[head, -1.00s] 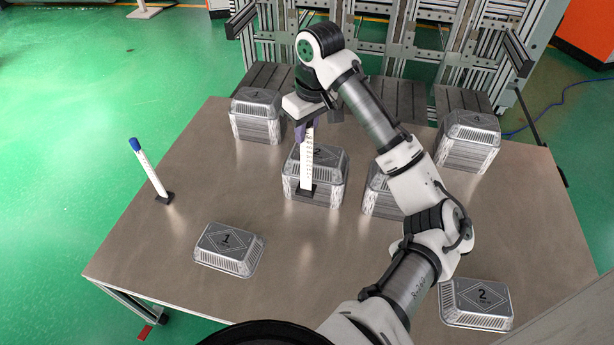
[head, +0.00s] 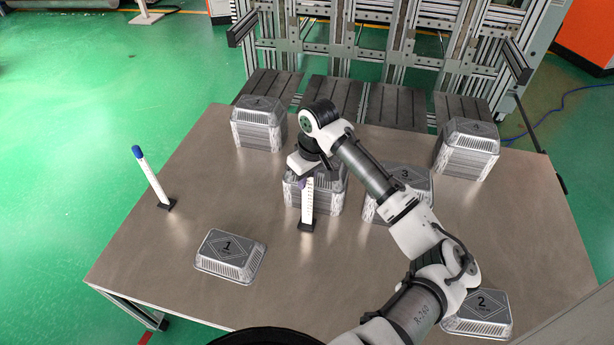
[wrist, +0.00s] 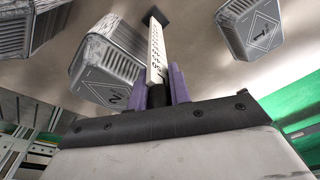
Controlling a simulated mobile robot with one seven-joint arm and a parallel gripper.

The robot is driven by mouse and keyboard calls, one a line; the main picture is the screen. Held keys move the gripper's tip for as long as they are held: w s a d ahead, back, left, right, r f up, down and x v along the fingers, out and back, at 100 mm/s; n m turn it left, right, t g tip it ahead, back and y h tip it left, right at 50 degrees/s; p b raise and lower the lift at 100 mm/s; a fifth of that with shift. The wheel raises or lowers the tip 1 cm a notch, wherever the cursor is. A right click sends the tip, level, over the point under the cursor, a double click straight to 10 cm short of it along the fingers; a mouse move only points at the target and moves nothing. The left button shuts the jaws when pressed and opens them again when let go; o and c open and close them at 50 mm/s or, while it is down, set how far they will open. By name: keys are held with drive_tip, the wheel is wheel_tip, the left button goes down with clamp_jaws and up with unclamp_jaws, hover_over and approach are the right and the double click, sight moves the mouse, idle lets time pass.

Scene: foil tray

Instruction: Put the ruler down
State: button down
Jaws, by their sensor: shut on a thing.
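The ruler (head: 308,203) is a white upright strip with dark marks and a black square base (head: 306,227). My gripper (head: 307,181) is shut on its top end, and the ruler points down in front of the middle-left tray stack. In the wrist view the purple fingers of my gripper (wrist: 168,88) close on the dark end of the ruler (wrist: 156,52), with the base at the far end. The base is at or close to the table top (head: 330,265); I cannot tell whether it touches.
Single foil tray 1 (head: 230,257) lies front left and tray 2 (head: 478,315) front right. Tray stacks stand at back left (head: 258,126), behind the ruler (head: 330,195), right of it (head: 399,192) and back right (head: 467,151). A blue-topped white stick (head: 152,180) stands at left.

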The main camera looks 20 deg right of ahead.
drive_tip(key=shift+f, duration=0.1)
drive_tip(key=c, duration=1.3)
unclamp_jaws()
